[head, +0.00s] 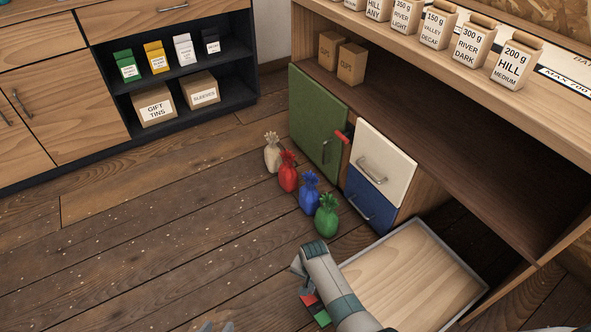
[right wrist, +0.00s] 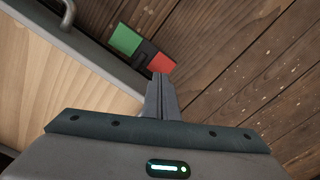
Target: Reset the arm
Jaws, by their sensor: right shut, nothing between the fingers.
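My right arm (head: 333,280) reaches up from the bottom of the head view, over the left edge of an open shallow drawer or tray. In the right wrist view my right gripper (right wrist: 160,78) is shut and empty, its fingers together above the wooden floor beside the drawer's grey rim (right wrist: 95,62). A green, black and red block-like item (right wrist: 143,47) lies just beyond the fingertips; its red and green parts also show beside my arm in the head view (head: 322,318). Only grey tips of my left gripper (head: 217,327) show at the bottom edge, too little to judge.
The drawer or tray (head: 482,275) with a bare wood bottom is by the right cabinet. White, red, blue and green tied sacks (head: 308,192) stand in a row on the floor by the green door (head: 316,122). Labelled bags (head: 470,45) line the counter. The left floor is clear.

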